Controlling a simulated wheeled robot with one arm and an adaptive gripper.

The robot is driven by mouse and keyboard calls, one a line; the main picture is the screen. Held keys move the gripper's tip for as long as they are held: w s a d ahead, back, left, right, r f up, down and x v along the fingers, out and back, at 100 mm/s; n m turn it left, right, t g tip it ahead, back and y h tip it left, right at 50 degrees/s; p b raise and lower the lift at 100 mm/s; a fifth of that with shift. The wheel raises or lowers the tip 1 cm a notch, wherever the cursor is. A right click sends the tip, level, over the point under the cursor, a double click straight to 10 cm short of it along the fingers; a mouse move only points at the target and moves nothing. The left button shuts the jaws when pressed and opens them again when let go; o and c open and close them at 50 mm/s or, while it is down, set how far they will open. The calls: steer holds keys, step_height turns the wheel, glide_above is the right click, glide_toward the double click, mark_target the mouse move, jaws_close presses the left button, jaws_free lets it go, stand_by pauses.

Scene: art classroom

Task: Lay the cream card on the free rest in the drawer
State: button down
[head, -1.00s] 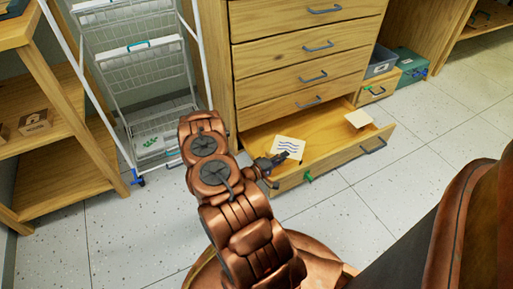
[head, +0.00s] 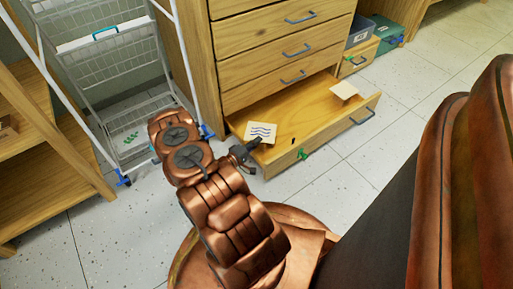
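A cream card with dark wavy lines (head: 261,131) shows at the tip of my gripper (head: 256,146), over the left end of the open bottom drawer (head: 316,128). My gripper appears shut on the card's near edge; its fingers are small and partly hidden. I cannot tell whether the card touches the drawer. A plain pale flat square piece (head: 344,90) sits at the drawer's right end; I cannot tell whether it is a rest or another card. A small dark mark (head: 293,141) shows on the drawer floor, right of my gripper.
The drawer front has a green clip (head: 303,154) and a blue-grey handle (head: 362,116). Closed drawers (head: 285,52) rise above. A white wire rack (head: 105,75) stands left, close to my arm. Boxes (head: 361,57) stand right of the cabinet. Floor in front is clear.

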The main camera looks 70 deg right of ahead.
steer(key=shift+f+b, duration=0.4)
steer(key=shift+f, duration=0.95)
steer(key=shift+f, duration=0.2)
steer(key=c, duration=1.3)
jaws_free()
steer(key=shift+r, duration=0.25)
steer(key=shift+w+a+p, duration=0.25)
steer(key=shift+a+p, duration=0.05)
steer(key=shift+a, duration=0.2)
steer(key=shift+p+v, duration=1.75)
steer(key=shift+v, duration=3.7)
